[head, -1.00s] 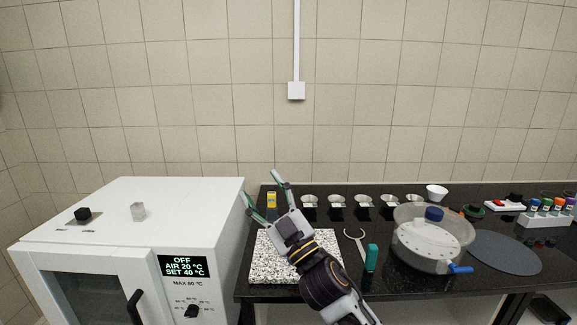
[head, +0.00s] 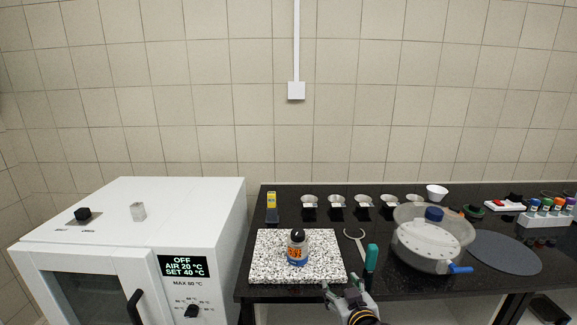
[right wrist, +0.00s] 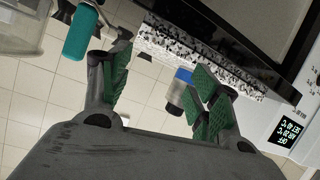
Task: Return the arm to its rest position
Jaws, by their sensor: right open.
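My right gripper (head: 349,287) is at the front edge of the bench in the head view, low in the picture, below the speckled slab. It is open and empty. In the right wrist view its two green-padded fingers (right wrist: 160,95) stand wide apart with nothing held between them. My left gripper is not in view. A small bottle with a black cap and an orange and blue label (head: 298,248) stands upright on the speckled granite slab (head: 265,268), apart from the gripper.
A white oven (head: 190,215) reading OFF stands at the left. On the black bench are a green-handled tool (head: 371,257), a clear desiccator with a blue knob (head: 430,250), several small metal cups (head: 336,201), a grey disc (head: 505,253) and a rack of coloured-cap bottles (head: 545,218).

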